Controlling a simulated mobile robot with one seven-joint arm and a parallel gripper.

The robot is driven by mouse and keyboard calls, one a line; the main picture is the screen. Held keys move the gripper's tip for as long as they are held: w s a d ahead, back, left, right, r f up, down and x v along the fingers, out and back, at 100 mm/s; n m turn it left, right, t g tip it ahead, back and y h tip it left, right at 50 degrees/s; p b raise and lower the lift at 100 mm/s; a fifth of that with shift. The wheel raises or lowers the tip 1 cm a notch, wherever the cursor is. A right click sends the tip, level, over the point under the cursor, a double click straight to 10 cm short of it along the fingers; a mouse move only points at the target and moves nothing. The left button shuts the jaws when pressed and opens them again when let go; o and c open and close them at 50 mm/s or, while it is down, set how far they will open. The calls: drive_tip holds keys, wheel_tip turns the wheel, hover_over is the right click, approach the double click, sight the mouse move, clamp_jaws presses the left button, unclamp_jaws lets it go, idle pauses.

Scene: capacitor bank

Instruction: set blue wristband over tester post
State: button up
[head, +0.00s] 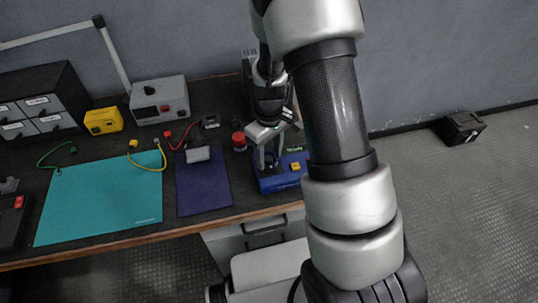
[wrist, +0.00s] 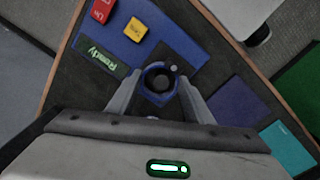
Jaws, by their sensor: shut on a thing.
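The blue wristband (wrist: 147,72) is a small ring held between the fingertips of my gripper (wrist: 160,85) in the wrist view. A dark round shape shows inside the ring; I cannot tell whether the band is around the tester post or above it. The tester (head: 277,182) is a blue box with a yellow button on the table's right part, below my gripper (head: 268,150) in the head view. In the wrist view the tester (wrist: 118,38) shows red and yellow buttons and a label reading "Ready". The post is not clearly visible in the head view.
A dark blue mat (head: 203,190) lies left of the tester, with a pale roll (head: 197,154) on it. A teal mat (head: 100,205) lies further left. A red-topped container (head: 239,141) stands close to my gripper.

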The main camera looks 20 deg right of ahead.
drive_tip(key=shift+f, duration=0.1)
drive_tip(key=o, duration=1)
